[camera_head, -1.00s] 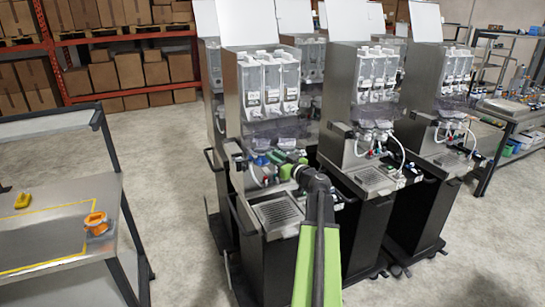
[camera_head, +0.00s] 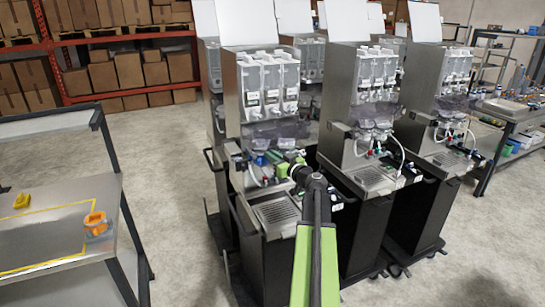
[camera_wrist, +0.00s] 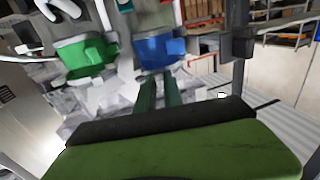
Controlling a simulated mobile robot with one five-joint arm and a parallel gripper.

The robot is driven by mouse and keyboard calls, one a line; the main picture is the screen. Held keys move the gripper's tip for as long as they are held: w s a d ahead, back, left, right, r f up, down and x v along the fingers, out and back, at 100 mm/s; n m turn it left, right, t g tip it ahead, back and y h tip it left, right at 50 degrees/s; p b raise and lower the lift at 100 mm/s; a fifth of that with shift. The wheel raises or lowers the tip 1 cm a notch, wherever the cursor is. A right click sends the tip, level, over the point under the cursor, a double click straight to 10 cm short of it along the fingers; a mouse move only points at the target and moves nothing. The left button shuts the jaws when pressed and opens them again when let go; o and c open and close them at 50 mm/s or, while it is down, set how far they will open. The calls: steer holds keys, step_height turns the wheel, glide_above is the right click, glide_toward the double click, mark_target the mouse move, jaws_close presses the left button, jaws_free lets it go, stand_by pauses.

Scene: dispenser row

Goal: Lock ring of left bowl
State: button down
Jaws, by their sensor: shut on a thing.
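The left machine of the row has a blue lock ring (camera_head: 262,160) and a green lock ring (camera_head: 281,170) below its clear bowls (camera_head: 268,135). In the wrist view the blue ring (camera_wrist: 158,50) is straight ahead of my fingers, and the green ring (camera_wrist: 84,56) is to its left. My gripper (camera_wrist: 160,80) is shut, its two green fingers a small gap apart, with the tips at the near edge of the blue ring. The exact contact is small and partly hidden. In the head view my gripper (camera_head: 287,161) reaches in at the front of the machine.
More dispensers (camera_head: 372,140) stand close on the right. A metal table (camera_head: 50,235) at left holds an orange part (camera_head: 96,223) and a yellow part (camera_head: 21,201). The floor (camera_head: 180,170) between table and machines is clear.

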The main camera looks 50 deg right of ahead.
steer(key=shift+w+a+m+g+h, duration=0.15)
steer(key=shift+a+m+g+h, duration=0.15)
steer(key=shift+a+m+h, duration=0.55)
steer(key=shift+w+a+m+g+h, duration=0.15)
steer(key=shift+a+m+g+h, duration=0.3)
steer(key=shift+h, duration=0.8)
steer(key=shift+w+a+m+g+h, duration=0.25)
steer(key=shift+m+g+h, duration=0.25)
steer(key=shift+m+h, duration=0.3)
steer(key=shift+w+a+m+g+h, duration=0.3)
steer(key=shift+m+g+h, duration=0.3)
steer(key=shift+h, duration=0.35)
steer(key=shift+w+a+m+g+h, duration=0.25)
steer(key=shift+m+g+h, duration=0.2)
steer(key=shift+m+h, duration=0.35)
steer(key=shift+h, duration=0.25)
steer(key=c, duration=1.7)
jaws_free()
